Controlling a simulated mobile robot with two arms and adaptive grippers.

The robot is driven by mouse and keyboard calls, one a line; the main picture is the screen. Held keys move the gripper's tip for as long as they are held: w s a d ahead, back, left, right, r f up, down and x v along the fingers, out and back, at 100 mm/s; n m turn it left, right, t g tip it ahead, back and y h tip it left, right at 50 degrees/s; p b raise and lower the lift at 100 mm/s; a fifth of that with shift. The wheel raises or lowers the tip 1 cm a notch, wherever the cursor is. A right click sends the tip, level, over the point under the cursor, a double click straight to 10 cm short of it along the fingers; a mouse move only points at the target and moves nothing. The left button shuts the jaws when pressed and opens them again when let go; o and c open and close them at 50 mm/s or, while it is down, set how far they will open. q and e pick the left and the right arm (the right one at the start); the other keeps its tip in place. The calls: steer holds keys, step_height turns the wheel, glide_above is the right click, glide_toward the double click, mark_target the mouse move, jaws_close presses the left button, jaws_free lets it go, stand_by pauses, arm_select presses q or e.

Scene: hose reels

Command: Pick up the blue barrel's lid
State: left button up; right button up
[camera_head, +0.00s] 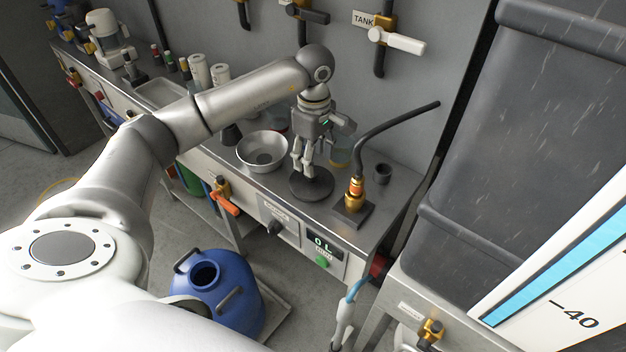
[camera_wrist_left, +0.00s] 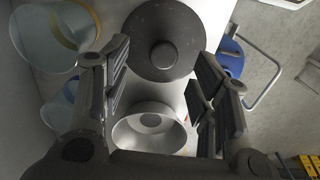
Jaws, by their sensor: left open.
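The blue barrel (camera_head: 247,306) stands on the floor at the lower middle of the head view, its round mouth uncovered. A dark round lid with a central knob (camera_head: 318,190) lies flat on the metal bench; it also shows at the top of the left wrist view (camera_wrist_left: 142,62). My left gripper (camera_head: 303,172) points down above the lid, open and empty. In the left wrist view its fingers (camera_wrist_left: 160,88) are spread wide, with the knob beyond and between them, apart from both. In the head view the fingers hide part of the lid. My right gripper is not in view.
A metal bowl (camera_head: 249,150) stands left of the lid, close to the gripper. A brass fitting with a bent black pipe (camera_head: 353,196) stands right of it, with a small dark cup (camera_head: 383,172) behind. Clear containers (camera_wrist_left: 48,35) stand near the wall.

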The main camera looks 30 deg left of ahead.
arm_select(q)
steer(key=shift+f, duration=0.3)
steer(key=f, duration=0.3)
steer(key=f+p, duration=0.1)
steer(key=shift+s+a+f, duration=0.15)
steer(key=shift+s, duration=0.15)
steer(key=shift+w+f, duration=0.1)
steer(key=shift+f, duration=0.25)
steer(key=shift+c, duration=0.4)
steer(key=c, duration=1.1)
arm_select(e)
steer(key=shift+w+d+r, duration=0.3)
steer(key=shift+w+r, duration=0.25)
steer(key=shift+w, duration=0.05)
arm_select(q)
steer(key=shift+r, duration=0.15)
